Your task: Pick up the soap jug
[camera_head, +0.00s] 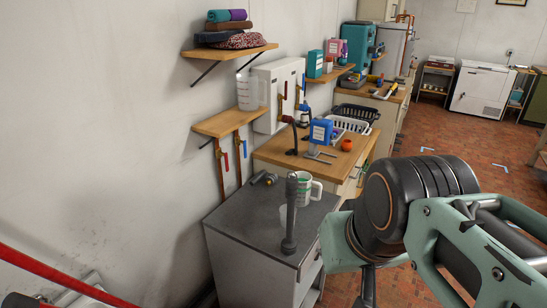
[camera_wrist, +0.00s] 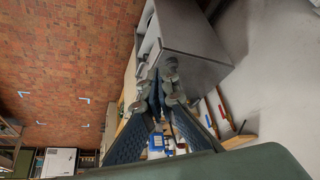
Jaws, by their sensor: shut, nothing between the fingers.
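A white jug with a handle and green markings (camera_head: 304,186) stands upright on the grey cabinet top (camera_head: 250,215). A clear, pale jug (camera_head: 247,92) stands on the small wall shelf. No label can be read, so I cannot tell for sure which is the soap jug. My gripper shows in the wrist view (camera_wrist: 161,88), its fingers together and holding nothing. The grey cabinet (camera_wrist: 190,40) is beyond the fingers there. In the head view my arm is at the lower right, apart from the cabinet, and the fingers are mostly hidden or out of frame.
A dark upright post (camera_head: 290,215) stands on the cabinet just in front of the white jug. A dark cylindrical tool (camera_head: 264,178) lies at the back. A blue box (camera_head: 320,132) and an orange cup (camera_head: 346,145) stand on the wooden counter (camera_head: 275,150). Brick floor lies right.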

